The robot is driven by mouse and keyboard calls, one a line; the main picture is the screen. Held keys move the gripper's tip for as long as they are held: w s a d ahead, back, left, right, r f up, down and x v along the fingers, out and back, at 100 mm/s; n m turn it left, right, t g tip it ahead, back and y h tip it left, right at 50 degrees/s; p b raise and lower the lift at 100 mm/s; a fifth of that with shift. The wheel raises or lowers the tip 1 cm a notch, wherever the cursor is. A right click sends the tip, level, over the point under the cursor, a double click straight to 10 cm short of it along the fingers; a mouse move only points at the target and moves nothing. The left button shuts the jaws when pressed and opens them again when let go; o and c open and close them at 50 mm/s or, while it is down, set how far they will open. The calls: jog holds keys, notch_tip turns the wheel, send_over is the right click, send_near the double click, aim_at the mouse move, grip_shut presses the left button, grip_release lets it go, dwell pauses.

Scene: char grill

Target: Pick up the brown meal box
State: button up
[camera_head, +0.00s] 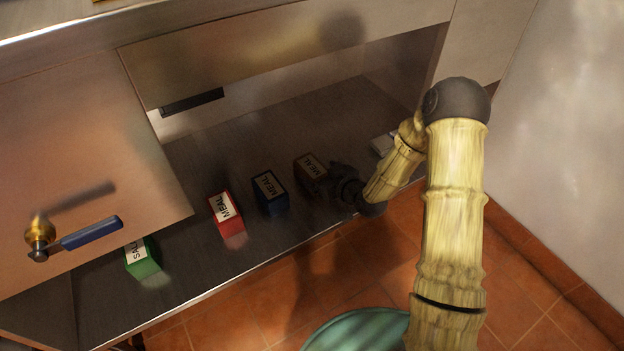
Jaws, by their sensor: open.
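My gripper (336,177) is dark and reaches in from the right at shelf height. It is open, with its fingers close to the right side of the brown box. Shadow and the dark fingers hide part of that side, so I cannot tell whether they touch it or reach around it.
A blue meal box (270,193) stands just left of the brown one, then a red meal box (226,214) and a green box (142,258). A whitish object (383,145) lies behind my arm. The metal shelf (290,115) is clear behind the boxes. A cabinet door (90,150) hangs at left.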

aim_at(313, 167)
jog(key=shift+w+a, duration=0.1)
jog(key=shift+w, duration=0.05)
jog(key=shift+f, duration=0.1)
jog(key=shift+w+a+f+b, duration=0.2)
jog(key=shift+w+a+b, duration=0.05)
jog(key=shift+b, duration=0.2)
jog(key=b+x, duration=0.3)
jog(key=shift+w+a+f, duration=0.1)
jog(key=shift+w, duration=0.2)
jog(key=shift+w+a, duration=0.25)
jog(key=shift+w, duration=0.05)
jog(key=shift+c, duration=0.2)
jog(key=c, duration=1.2)
